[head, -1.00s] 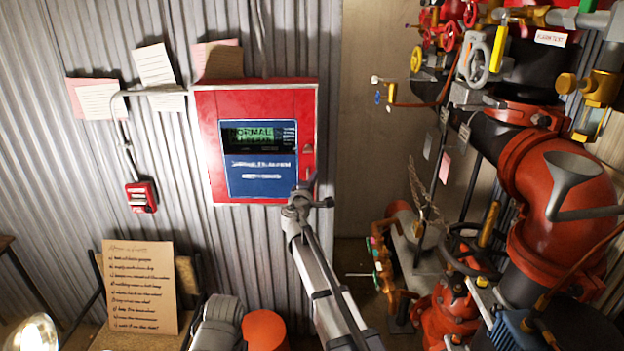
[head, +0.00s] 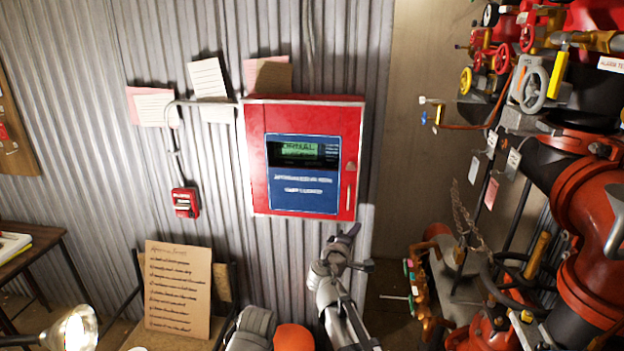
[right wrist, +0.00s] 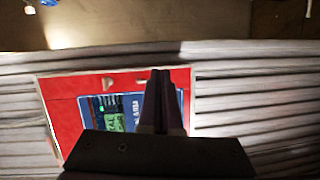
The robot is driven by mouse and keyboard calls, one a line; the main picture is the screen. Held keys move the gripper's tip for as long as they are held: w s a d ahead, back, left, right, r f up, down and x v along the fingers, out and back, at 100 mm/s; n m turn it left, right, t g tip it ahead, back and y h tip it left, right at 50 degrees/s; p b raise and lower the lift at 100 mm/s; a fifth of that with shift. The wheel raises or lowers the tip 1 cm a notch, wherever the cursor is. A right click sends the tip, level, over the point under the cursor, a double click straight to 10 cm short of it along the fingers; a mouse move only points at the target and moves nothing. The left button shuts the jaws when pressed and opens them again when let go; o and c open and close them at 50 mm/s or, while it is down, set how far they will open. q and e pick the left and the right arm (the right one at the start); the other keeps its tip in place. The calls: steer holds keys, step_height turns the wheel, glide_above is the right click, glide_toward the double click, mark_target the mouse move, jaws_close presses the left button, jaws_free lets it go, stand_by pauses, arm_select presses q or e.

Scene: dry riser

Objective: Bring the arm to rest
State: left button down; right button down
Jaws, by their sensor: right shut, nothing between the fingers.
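My right arm (head: 340,308) comes up from the bottom of the head view. Its gripper (head: 347,236) is in front of the wall, just below the lower right corner of the red alarm panel. It is shut and holds nothing. In the right wrist view the closed fingers (right wrist: 161,78) show dark, with the panel (right wrist: 62,108) behind them. The red panel (head: 257,185) has a blue face and a lit green display (head: 299,148) whose text begins with what reads as "NORMAL". My left gripper is not in view.
Red pipes and valves (head: 590,215) fill the right side. A lit lamp (head: 75,328) is at lower left. A red pull station (head: 185,202) hangs on the corrugated wall.

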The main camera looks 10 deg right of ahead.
steer(key=s+a+f+m+g+y, duration=0.2)
steer(key=s+a+f+m+g, duration=0.15)
steer(key=s+f, duration=0.4)
steer(key=s+a+f+m+g+y, duration=0.1)
steer(key=s+a+f+m+g, duration=0.15)
steer(key=s+f+g, duration=0.4)
steer(key=s+a+f+g+y, duration=0.2)
steer(key=s+a, duration=0.3)
steer(key=s, duration=0.3)
steer(key=s+a+f+g+y, duration=0.2)
steer(key=s+a+f+y, duration=0.1)
steer(key=s+a, duration=0.2)
steer(key=s, duration=0.2)
steer(key=shift+s+a+f, duration=0.3)
steer(key=shift+s+a, duration=0.05)
steer(key=shift+a, duration=0.05)
